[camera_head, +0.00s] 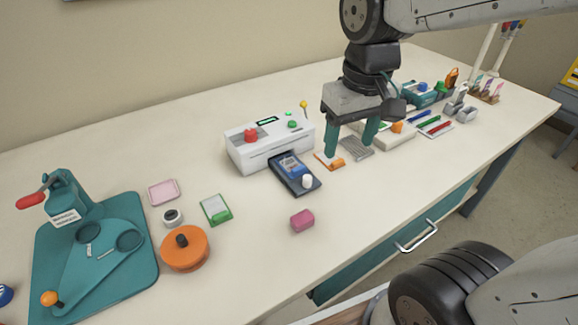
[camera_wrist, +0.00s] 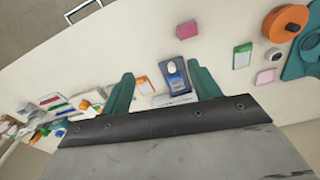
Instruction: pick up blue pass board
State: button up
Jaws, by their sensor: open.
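The blue pass board (camera_head: 290,167) is a dark board with a blue and white card face and a white knob (camera_head: 307,181) at its near end. It lies on the table against the front of the white laminator (camera_head: 262,150); whether its far end is inside the machine I cannot tell. It also shows in the wrist view (camera_wrist: 173,73), near the right fingertip. My gripper (camera_head: 350,150) is open and empty, its two teal fingers pointing down to the right of the board. The wrist view shows the gripper (camera_wrist: 161,76) too.
An orange-and-white board (camera_head: 328,161) and a grey ribbed piece (camera_head: 356,147) lie under my gripper. A pink block (camera_head: 302,220) lies in front. A green-edged board (camera_head: 215,208), orange round container (camera_head: 185,249) and teal press (camera_head: 95,245) are left.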

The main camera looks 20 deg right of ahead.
jog(key=w+a+f+n, duration=0.15)
jog(key=w+f, duration=0.35)
jog(key=w, duration=0.5)
send_near(299, 168)
jog(key=shift+w+a+f+g, duration=0.2)
jog(key=shift+w+a+g, duration=0.05)
jog(key=shift+a+g, duration=0.15)
jog(key=shift+w+f, duration=0.15)
jog(key=shift+f, duration=0.25)
jog(key=f, duration=0.7)
jog(key=shift+d+f, duration=0.2)
jog(key=shift+d, duration=0.2)
jog(key=c, duration=1.1)
jog(key=shift+c, duration=0.2)
jog(key=shift+r, duration=0.15)
